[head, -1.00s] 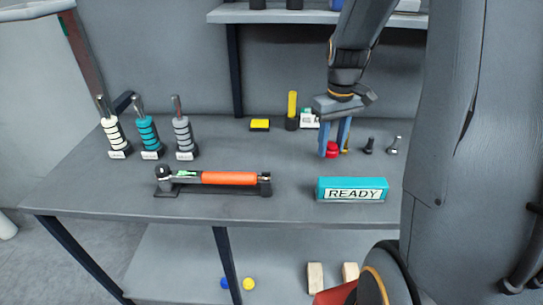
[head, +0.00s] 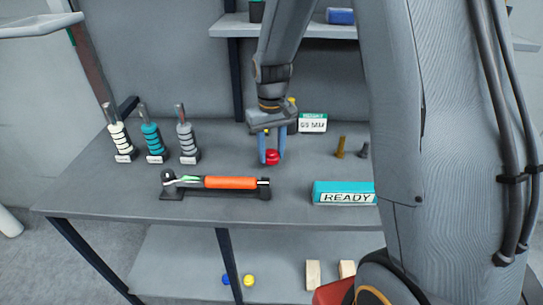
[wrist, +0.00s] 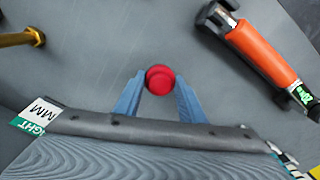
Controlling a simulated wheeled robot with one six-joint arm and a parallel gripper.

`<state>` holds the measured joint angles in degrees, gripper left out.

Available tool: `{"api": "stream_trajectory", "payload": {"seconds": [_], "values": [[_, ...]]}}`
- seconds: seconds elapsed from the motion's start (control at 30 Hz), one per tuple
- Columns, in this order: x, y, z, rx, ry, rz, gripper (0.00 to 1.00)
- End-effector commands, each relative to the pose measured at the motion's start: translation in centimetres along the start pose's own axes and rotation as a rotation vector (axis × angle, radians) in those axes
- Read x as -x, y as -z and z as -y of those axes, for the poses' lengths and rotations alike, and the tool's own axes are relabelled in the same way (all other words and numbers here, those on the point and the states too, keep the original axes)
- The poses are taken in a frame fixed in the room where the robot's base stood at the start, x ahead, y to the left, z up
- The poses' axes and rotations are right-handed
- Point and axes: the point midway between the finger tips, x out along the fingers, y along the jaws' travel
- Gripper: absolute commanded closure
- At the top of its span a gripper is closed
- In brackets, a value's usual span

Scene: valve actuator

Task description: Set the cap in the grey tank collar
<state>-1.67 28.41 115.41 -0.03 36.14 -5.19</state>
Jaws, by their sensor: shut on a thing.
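A round red cap (head: 272,158) is between the blue fingers of my gripper (head: 271,158), which is shut on it. In the wrist view the red cap (wrist: 160,79) sits at the fingertips (wrist: 159,85), its round face toward the camera. It is over the bench, right of the grey ribbed column (head: 187,140). This grey column has a metal rod rising from its top and a white label at its foot. I cannot clearly make out a separate collar on it.
White (head: 121,138) and teal (head: 153,140) ribbed columns stand left of the grey one. An orange-handled tool (head: 230,182) lies in front on a dark stand. A teal READY block (head: 344,193), a gold bolt (head: 340,148) and a white-green box (head: 313,123) are to the right.

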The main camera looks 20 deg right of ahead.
Motion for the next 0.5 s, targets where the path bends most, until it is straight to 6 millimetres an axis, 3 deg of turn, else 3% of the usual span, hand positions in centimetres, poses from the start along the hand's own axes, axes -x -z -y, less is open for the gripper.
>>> {"api": "stream_trajectory", "payload": {"seconds": [0.2, 0.5], "values": [[-2.3, -0.1, 0.0, 0.0, 0.0, 0.002, 0.84], [-2.6, -0.1, 0.0, 0.0, 0.0, 0.001, 0.84]]}}
